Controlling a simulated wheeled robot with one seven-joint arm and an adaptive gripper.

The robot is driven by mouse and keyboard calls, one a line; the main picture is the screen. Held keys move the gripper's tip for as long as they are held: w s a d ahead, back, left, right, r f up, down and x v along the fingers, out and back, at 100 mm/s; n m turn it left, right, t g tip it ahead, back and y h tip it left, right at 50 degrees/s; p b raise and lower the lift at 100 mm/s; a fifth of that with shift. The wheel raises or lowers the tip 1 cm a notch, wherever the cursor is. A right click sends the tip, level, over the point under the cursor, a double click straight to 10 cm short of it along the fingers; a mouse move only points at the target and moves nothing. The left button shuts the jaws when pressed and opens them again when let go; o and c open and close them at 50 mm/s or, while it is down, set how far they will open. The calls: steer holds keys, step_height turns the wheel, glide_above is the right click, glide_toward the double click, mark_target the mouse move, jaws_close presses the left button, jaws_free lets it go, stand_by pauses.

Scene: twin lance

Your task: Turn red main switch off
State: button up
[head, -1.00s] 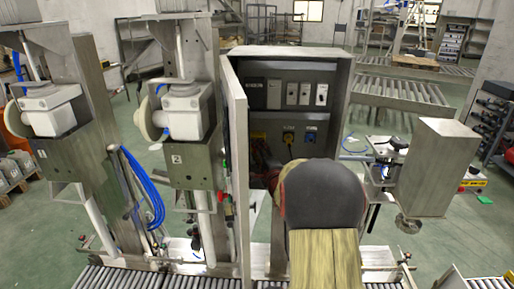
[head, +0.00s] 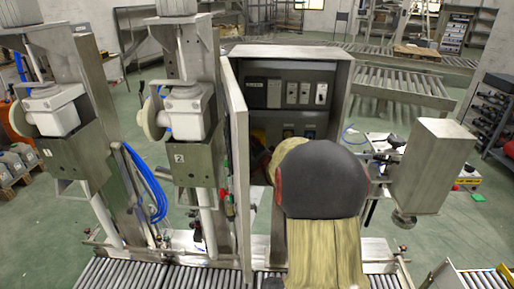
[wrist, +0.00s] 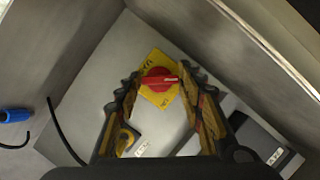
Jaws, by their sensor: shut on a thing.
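The red main switch (wrist: 153,80) is a red rotary knob on a yellow plate (wrist: 166,97), seen in the wrist view on a grey panel inside a metal cabinet. My gripper (wrist: 160,79) has a finger on each side of the knob and is shut on it. The knob's grip bar lies roughly across the picture, between the fingertips. In the head view the open grey cabinet (head: 345,75) stands in the middle, and my arm hides the gripper and the red switch.
The cabinet door (head: 238,170) stands open at the left of the cabinet. A yellow socket (wrist: 126,140) sits below the switch in the wrist view, and a blue plug (wrist: 15,115) is at the left. Rollers (head: 165,275) run along the front.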

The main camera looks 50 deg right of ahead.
steer(key=shift+n, duration=0.4)
stand_by(0.3)
steer(key=o, duration=1.2)
steer(key=shift+c, duration=0.2)
steer(key=v, duration=1.2)
steer(key=shift+w+a+r, duration=0.1)
steer(key=shift+w, duration=0.05)
